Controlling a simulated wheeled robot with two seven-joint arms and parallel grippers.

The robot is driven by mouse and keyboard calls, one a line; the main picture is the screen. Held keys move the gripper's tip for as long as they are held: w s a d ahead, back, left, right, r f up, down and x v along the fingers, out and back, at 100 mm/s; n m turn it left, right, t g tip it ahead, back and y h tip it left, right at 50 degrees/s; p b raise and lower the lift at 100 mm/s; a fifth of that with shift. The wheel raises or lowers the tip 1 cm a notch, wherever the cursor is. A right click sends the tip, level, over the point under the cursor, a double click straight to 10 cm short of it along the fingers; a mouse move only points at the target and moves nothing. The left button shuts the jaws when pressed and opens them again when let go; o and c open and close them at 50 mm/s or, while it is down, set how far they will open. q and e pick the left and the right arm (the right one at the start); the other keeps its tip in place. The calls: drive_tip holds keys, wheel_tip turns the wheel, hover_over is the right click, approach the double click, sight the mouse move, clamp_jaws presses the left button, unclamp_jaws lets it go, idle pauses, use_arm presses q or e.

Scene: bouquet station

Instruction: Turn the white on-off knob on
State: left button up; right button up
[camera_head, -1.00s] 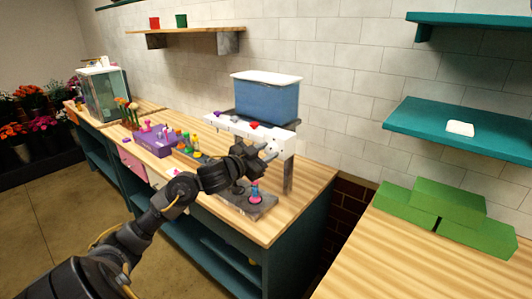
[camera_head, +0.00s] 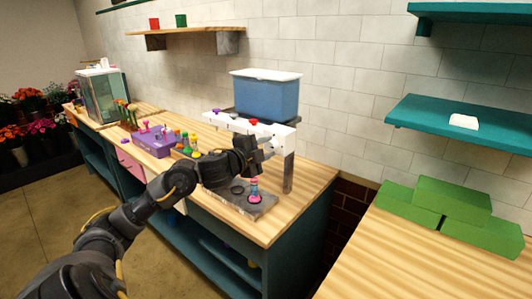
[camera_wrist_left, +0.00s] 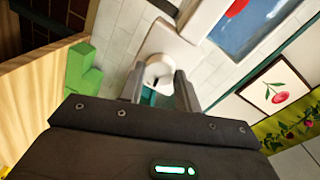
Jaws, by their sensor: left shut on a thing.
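The white knob (camera_wrist_left: 158,70) is round, with a small dark mark, on the end of the white panel in the left wrist view. My left gripper (camera_wrist_left: 158,92) has a finger on each side of the knob and is shut on it. In the head view the left gripper (camera_head: 266,149) is at the right end of the white panel (camera_head: 283,139), and hides the knob there. My right gripper is not in view.
A blue tank (camera_head: 266,97) with a white lid stands behind the panel. Below the gripper, a small pink and blue item (camera_head: 254,190) stands on a grey base (camera_head: 240,204). Green blocks (camera_head: 450,207) lie on the right bench.

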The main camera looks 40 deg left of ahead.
use_arm(q)
drive_tip(key=shift+m+b, duration=0.35)
drive_tip(key=shift+m, duration=0.35)
drive_tip(key=o, duration=1)
drive_tip(key=shift+s, duration=0.1)
drive_tip(key=shift+s+d+r+b, duration=0.15)
drive_tip(key=shift+s+b, duration=0.4)
drive_tip(key=shift+s, duration=2.1)
drive_tip(key=shift+s+r+b, duration=0.2)
drive_tip(key=shift+s+b, duration=0.35)
drive_tip(key=shift+s, duration=2.1)
